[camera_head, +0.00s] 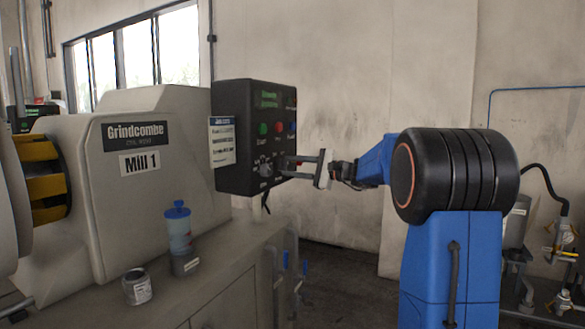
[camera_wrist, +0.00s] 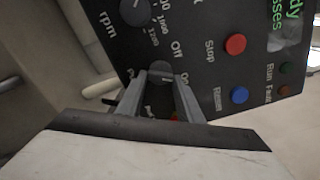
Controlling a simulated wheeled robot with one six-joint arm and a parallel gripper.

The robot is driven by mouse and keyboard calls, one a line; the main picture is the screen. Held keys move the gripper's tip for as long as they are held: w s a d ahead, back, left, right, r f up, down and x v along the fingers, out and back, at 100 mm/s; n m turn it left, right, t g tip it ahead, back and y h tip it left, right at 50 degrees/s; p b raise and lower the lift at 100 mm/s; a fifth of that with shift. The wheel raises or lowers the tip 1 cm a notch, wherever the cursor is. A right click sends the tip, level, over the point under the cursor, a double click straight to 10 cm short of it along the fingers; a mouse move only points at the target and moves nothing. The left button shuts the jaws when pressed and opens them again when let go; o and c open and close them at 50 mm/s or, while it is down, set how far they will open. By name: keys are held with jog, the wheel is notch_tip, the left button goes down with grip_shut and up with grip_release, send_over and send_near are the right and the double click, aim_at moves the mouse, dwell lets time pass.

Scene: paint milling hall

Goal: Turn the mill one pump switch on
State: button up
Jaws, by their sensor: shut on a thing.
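The control box of Mill 1 (camera_head: 233,172) is a dark panel on the right end of the mill. In the wrist view the panel (camera_wrist: 205,75) carries a small rotary switch (camera_wrist: 160,68), with "Off" printed above it and part of "On" to its right. My gripper (camera_wrist: 163,75) has its two fingers on either side of the switch knob and is shut on it. The lower part of the label by the switch is hidden by the fingers. In the head view my gripper (camera_head: 290,167) reaches the lower right of the panel.
A red Stop button (camera_wrist: 235,44), a blue Reset button (camera_wrist: 239,95) and an rpm dial (camera_wrist: 137,11) are close to the switch. A blue-lidded bottle (camera_head: 178,230) and a small can (camera_head: 137,287) stand on the mill's bench (camera_head: 220,275).

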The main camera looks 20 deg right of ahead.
jog(key=shift+f, duration=0.1)
dwell(0.3)
jog(key=o, duration=1.1)
jog(key=shift+d, duration=0.1)
jog(key=v, duration=1.7)
jog(key=shift+s+d, duration=0.15)
jog(key=shift+s, duration=0.05)
